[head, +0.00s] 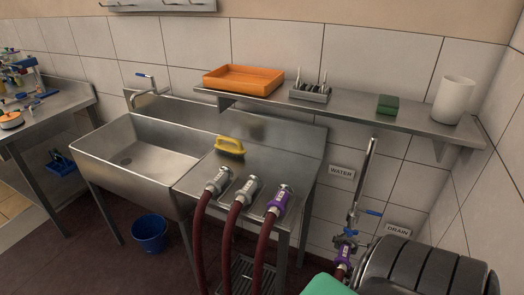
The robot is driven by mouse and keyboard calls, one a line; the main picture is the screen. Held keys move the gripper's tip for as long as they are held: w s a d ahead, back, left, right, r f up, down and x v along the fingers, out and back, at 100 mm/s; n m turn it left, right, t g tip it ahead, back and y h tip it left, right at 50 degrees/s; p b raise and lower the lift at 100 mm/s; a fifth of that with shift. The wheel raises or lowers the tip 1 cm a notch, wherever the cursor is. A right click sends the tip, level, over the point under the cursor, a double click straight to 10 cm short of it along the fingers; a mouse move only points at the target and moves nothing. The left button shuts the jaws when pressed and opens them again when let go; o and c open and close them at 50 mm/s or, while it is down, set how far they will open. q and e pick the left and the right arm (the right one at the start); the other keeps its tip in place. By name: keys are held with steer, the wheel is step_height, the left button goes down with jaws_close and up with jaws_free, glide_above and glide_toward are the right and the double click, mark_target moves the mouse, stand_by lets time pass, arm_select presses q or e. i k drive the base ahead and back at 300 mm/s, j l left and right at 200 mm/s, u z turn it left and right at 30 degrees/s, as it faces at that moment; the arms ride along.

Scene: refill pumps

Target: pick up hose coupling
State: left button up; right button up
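Three hose couplings lie side by side on the sink's drainboard, each on a dark red hose hanging over the front edge. The left coupling (218,181) and the middle coupling (248,189) are metallic grey. The right coupling (280,199) is metallic with a purple band. Another purple-banded coupling (343,256) is at the lower end of the wall pipe, below a blue-handled valve.
The steel sink (137,155) has a yellow brush (230,146) beside its basin. A wall shelf (350,112) holds an orange tray (243,79), a rack, a green block and a white cup. A blue bucket (149,233) stands below.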

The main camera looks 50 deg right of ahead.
mark_target(276, 206)
steer(key=i+u, duration=0.2)
steer(key=i, duration=0.6)
steer(key=i+u, duration=0.25)
steer(key=i, duration=0.6)
steer(key=i+z, duration=0.2)
steer(key=z, duration=1.45)
